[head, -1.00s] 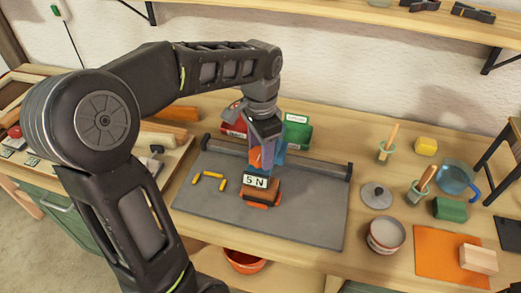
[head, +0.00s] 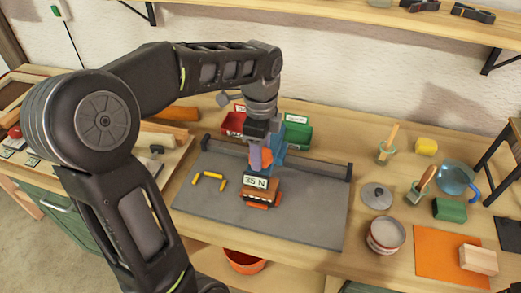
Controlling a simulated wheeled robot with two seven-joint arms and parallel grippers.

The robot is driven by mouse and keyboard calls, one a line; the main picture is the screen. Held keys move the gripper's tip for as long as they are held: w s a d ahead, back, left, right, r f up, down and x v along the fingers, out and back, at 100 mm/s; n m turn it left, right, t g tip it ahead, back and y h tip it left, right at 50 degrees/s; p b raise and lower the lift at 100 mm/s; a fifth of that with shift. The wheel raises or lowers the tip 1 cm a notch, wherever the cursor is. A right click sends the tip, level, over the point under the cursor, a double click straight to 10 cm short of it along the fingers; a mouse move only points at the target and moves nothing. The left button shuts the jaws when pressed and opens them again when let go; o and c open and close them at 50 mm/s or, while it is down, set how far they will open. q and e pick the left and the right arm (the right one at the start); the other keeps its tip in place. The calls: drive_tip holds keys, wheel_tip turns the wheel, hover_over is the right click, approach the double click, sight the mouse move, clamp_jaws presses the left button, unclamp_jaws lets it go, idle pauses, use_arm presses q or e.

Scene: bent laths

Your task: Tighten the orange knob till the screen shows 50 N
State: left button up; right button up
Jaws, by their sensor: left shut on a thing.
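The screen (head: 255,183) reads 35 N and faces me on a clamp over the grey mat (head: 305,215). Below it are brown wooden pieces (head: 261,193) with orange parts beneath. My left gripper (head: 261,158) points down just behind the screen, shut on the orange knob, which it mostly hides; only a little orange shows between the fingers. A blue part (head: 277,154) of the clamp stands just behind the gripper. My right gripper is not in view.
Several yellow pegs (head: 210,175) lie on the mat left of the clamp. Red (head: 233,122) and green (head: 298,133) bins stand behind it. A grey rail (head: 320,167) crosses the mat's back. The mat's right part is clear.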

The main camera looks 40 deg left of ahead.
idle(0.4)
use_arm(q)
drive_tip(key=o, duration=1.4)
wheel_tip(320, 180, up, 8)
drive_tip(key=shift+f, duration=0.1)
